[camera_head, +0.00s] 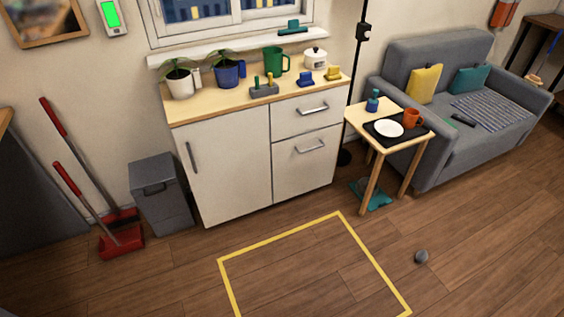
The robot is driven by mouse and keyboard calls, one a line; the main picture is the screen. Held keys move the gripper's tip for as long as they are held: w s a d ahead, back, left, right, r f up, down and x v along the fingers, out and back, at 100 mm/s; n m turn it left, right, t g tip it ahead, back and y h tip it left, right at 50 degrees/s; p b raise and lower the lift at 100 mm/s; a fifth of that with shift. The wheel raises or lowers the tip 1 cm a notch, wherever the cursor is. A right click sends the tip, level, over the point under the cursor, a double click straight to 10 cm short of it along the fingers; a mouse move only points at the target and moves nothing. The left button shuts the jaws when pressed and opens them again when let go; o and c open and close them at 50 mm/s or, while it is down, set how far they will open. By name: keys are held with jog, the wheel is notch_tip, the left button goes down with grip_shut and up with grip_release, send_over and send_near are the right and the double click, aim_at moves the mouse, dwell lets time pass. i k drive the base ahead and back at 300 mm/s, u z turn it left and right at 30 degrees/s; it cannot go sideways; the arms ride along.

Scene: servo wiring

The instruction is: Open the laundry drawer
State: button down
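A white cabinet (222,165) with a light wooden top stands against the wall under the window. Its right side has two drawers, and both look shut. The upper drawer (290,120) is shallow and has a grey bar handle (314,109). The lower drawer (295,165) is deeper and has a similar handle (311,147). Nothing in view marks which one is the laundry drawer. The left side is a door with an upright dark handle (192,157), also shut. My gripper is not in view.
A grey bin (161,197), a red broom and dustpan (121,236) stand left of the cabinet. A side table (354,115) and sofa (425,60) stand right. A yellow floor outline (283,236) and small grey ball (421,257) lie in front; the outlined floor is clear.

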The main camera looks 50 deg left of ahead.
aim_at(304, 163)
jog(key=u, duration=1.55)
jog(key=k, duration=0.55)
jog(key=u, duration=0.75)
jog(key=i, duration=1.7)
jog(key=u, duration=0.15)
